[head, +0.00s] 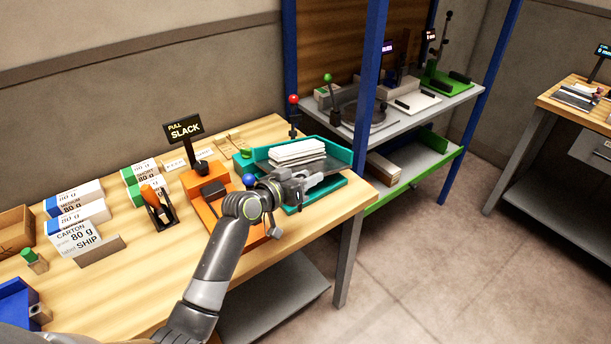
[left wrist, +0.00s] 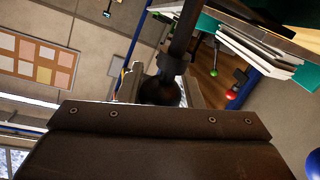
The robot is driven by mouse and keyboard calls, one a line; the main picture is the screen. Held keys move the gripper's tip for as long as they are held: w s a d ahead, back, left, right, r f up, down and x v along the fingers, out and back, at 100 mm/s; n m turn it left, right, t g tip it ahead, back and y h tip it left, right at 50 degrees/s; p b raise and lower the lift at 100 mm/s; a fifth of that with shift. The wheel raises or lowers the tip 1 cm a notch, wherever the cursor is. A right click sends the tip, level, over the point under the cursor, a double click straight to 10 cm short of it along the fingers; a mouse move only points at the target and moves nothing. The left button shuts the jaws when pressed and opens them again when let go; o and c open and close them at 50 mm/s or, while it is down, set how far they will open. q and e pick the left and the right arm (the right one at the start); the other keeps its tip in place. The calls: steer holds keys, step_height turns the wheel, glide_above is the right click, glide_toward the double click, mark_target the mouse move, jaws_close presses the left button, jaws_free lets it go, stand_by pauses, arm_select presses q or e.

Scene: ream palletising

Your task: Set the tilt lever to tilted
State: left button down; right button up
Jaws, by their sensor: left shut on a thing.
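The teal tray (head: 342,155) stands at the right end of the wooden bench with a stack of white paper (head: 298,152) in it. Tray and paper edges also show at the upper right in the left wrist view. My left gripper (head: 308,184) is at the tray's near side, in front of the paper. In the left wrist view the dark tilt lever (left wrist: 183,35) runs down to a black round end between my fingers (left wrist: 160,92), and the gripper is shut on it. The gripper hides much of the lever in the head view. My right gripper is out of view.
An orange device (head: 204,181) with a blue knob (head: 249,179) stands left of the tray. A red-knobbed post (head: 293,99) rises behind the tray. A sign (head: 184,130), cartons (head: 75,238) and a holder (head: 160,214) stand further left. A blue rack post (head: 365,100) is at right.

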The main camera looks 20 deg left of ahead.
arm_select(q)
steer(key=w+r+p, duration=0.1)
steer(key=w+r+g+p, duration=0.1)
steer(key=p, duration=0.1)
steer(key=shift+a+r+n, duration=0.1)
steer(key=shift+r+n, duration=0.2)
steer(key=shift+r, duration=0.2)
steer(key=c, duration=1.3)
jaws_free()
steer(key=shift+o, duration=1.3)
steer(key=shift+f, duration=0.2)
steer(key=shift+a, duration=0.1)
